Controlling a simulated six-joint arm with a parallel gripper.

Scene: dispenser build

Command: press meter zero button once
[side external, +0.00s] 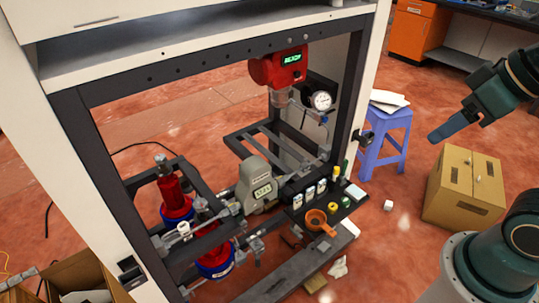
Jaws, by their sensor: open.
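A red meter head (277,67) with a lit green display is mounted high in the dispenser frame. A grey meter (260,185) with a pale display stands lower, on the pipework in the middle of the frame. I cannot make out a zero button on either one. My gripper (438,134) is at the upper right, open and empty, outside the frame and well to the right of both meters. Its fingers point left and slightly down, and the gap between them is hidden from this side.
A dark shelf (343,212) with small bottles and an orange funnel (317,220) sits right of the grey meter. The frame's right post (357,85) stands between my gripper and the meters. A purple stool (382,140) and cardboard box (465,187) stand on the floor.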

